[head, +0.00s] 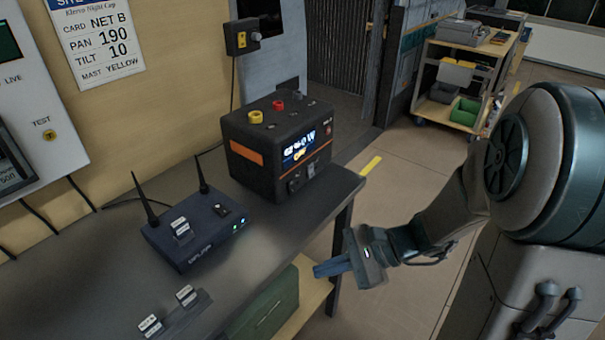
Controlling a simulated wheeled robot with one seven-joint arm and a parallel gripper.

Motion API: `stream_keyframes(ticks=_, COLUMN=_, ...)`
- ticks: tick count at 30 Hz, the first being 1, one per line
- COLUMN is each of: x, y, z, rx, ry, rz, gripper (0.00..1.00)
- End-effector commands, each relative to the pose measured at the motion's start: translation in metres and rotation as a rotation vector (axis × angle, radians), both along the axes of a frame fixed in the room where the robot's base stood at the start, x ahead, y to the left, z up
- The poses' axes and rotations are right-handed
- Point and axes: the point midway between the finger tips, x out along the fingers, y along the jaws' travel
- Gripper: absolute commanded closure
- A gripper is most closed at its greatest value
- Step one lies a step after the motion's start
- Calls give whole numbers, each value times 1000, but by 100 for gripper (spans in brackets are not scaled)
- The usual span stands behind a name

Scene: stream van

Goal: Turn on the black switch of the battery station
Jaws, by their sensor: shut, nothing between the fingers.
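The battery station (265,157) is a black box with an orange stripe, standing at the far right end of the dark bench. Its front display is lit with white and orange figures. Red and yellow knobs sit on its top. Small dark controls show on its front below the display and on its top; I cannot tell which is the black switch or how it is set. My gripper (317,271) is shut and empty. It appears beside the bench's front edge, below and to the right of the station, apart from it.
A dark router (193,232) with two antennas and green lights stands left of the station. Small labelled blocks (168,318) lie at the bench's near end. A green case (265,310) sits on the lower shelf. A cart (463,72) stands at the back right.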

Motion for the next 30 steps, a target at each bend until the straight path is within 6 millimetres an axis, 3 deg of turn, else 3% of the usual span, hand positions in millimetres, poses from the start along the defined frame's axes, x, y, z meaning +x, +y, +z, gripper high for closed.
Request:
stream_keyframes(ticks=1, x=14, y=-1, z=10, rx=78, ry=56, rz=-99, gripper=100)
stream_keyframes(ticks=6, x=67, y=-17, z=22, rx=317, ry=184, rz=-428, gripper=100)
stream_keyframes(ticks=12, x=107, y=-47, z=23, rx=485, ry=254, rz=-693, gripper=100)
stream_keyframes(ticks=18, x=119, y=-60, z=20, rx=537, ry=269, rz=-782, gripper=100)
stream_keyframes(ticks=30, x=122, y=-56, z=19, rx=537, ry=268, rz=-780, gripper=100)
